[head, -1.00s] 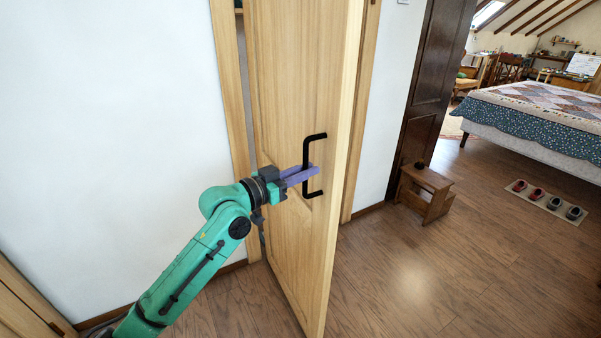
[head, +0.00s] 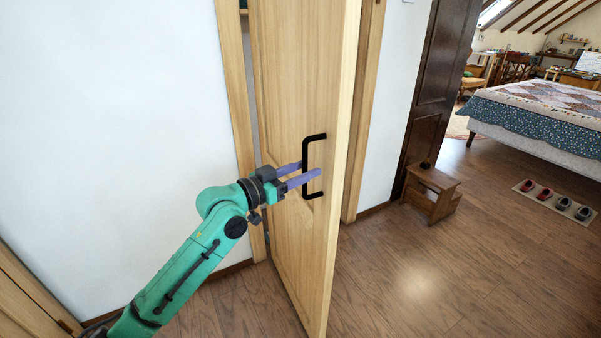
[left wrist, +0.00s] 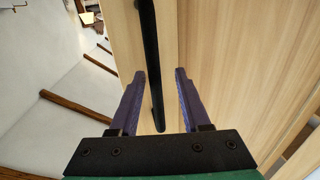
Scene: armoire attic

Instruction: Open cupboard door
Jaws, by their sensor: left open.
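The light wooden cupboard door (head: 290,90) stands swung well out from its frame, with its edge toward the right. A black bar handle (head: 308,143) is fixed upright on its face. My left gripper (head: 311,172) is open at the handle's lower half in the head view, its purple fingers apart. In the left wrist view the black handle (left wrist: 150,60) runs between the lines of the two open fingers (left wrist: 160,75), nearer the left one, with the door panel (left wrist: 225,60) behind. My right gripper is not in view.
A small wooden step stool (head: 431,190) stands on the wooden floor (head: 400,270) to the right, by a dark door (head: 428,90). A bed (head: 545,115) and shoes on a mat (head: 553,200) are farther right.

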